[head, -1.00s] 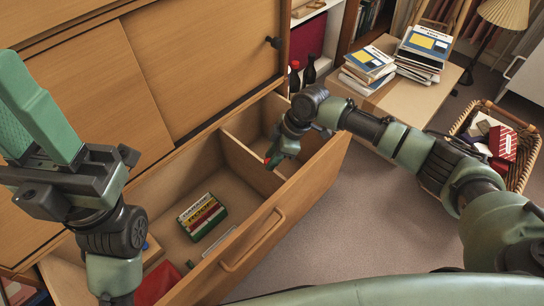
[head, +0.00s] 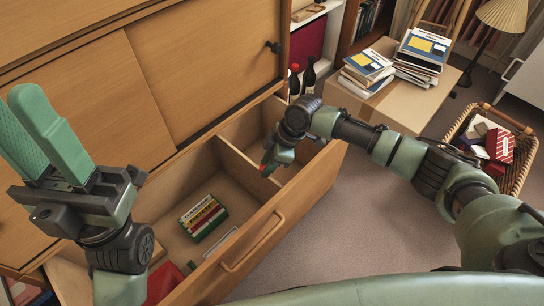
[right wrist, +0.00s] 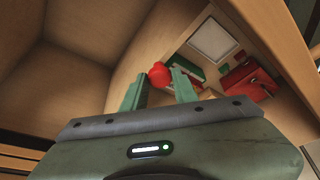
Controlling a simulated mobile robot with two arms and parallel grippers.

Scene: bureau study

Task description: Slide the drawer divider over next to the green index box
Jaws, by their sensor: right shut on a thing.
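The drawer divider (head: 240,163) is a thin wooden panel standing upright across the open drawer. A red knob (head: 264,167) shows at its top edge, and the knob (right wrist: 158,73) sits between my fingertips in the right wrist view. My right gripper (head: 271,162) is shut on the knob of the divider, partly hidden by its own wrist. The green index box (head: 204,217), with red, yellow and white stripes, lies left of the divider with bare drawer floor between them. My left gripper (head: 40,135) is raised, empty and appears open, left of the drawer.
The drawer front (head: 290,208) with its handle borders the space on the near side. A red item (head: 163,284) lies at the drawer's left end. The compartment right of the divider looks empty. A box with books (head: 368,72) and a basket (head: 522,160) stand right.

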